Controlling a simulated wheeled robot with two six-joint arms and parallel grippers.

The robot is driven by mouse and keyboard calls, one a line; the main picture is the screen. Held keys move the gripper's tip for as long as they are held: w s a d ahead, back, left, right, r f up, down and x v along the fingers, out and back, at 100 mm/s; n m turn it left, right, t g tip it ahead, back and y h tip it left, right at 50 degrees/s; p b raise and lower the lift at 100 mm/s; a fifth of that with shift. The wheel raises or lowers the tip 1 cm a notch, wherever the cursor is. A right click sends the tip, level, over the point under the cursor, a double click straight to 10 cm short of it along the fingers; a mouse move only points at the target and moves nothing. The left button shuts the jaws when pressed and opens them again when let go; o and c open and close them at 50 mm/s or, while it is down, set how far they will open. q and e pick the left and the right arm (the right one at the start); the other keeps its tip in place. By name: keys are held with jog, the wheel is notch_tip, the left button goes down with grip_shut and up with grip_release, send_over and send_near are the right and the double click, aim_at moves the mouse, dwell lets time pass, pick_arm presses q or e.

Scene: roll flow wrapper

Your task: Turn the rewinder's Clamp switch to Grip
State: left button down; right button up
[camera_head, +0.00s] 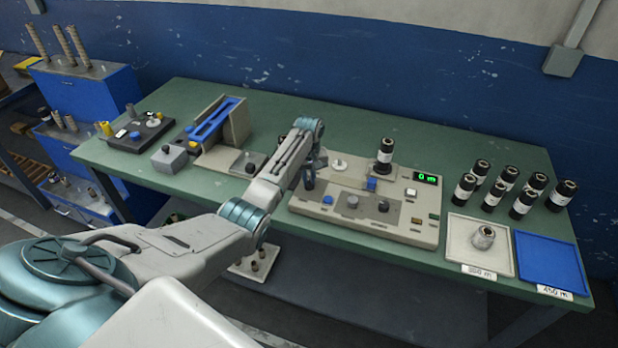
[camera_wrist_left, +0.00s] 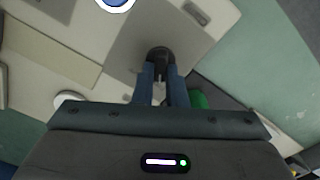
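The rewinder (camera_head: 420,232) is a beige machine on the green table, with a lit "0 m" display (camera_head: 427,178) and a grey panel carrying dark knobs (camera_head: 352,201) and a blue button (camera_head: 328,200). No label is readable, so I cannot tell the Clamp switch or its setting. My left gripper (camera_head: 309,184) points down at the rewinder's left part. In the left wrist view its blue fingers (camera_wrist_left: 161,84) stand slightly apart, with a dark knob (camera_wrist_left: 159,55) at their tips. I cannot tell whether they press on it. My right gripper is out of view.
A dark roll (camera_head: 385,155) stands upright on the rewinder's back. Several black rolls (camera_head: 480,170) stand to the right, near a white tray (camera_head: 462,254) and a blue tray (camera_head: 548,262). A holder with a blue insert (camera_head: 238,130) and a grey box (camera_head: 169,159) stand left.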

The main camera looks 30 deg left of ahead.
pick_arm(q)
jog(key=shift+r, duration=0.1)
jog(key=shift+m+p, duration=0.65)
jog(key=shift+m, duration=0.35)
jog(key=m+p, duration=0.1)
jog(key=m, duration=0.2)
jog(key=shift+w+d+p, duration=0.1)
jog(key=shift+d+p, duration=0.05)
jog(key=shift+p, duration=0.15)
jog(key=m+p, duration=0.1)
jog(key=m, duration=0.4)
jog(key=shift+d+m, duration=0.15)
jog(key=shift+m, duration=0.25)
jog(key=shift+m+p, duration=0.35)
jog(key=shift+m, duration=0.15)
jog(key=c, duration=1.5)
grip_release()
jog(key=shift+o, duration=0.2)
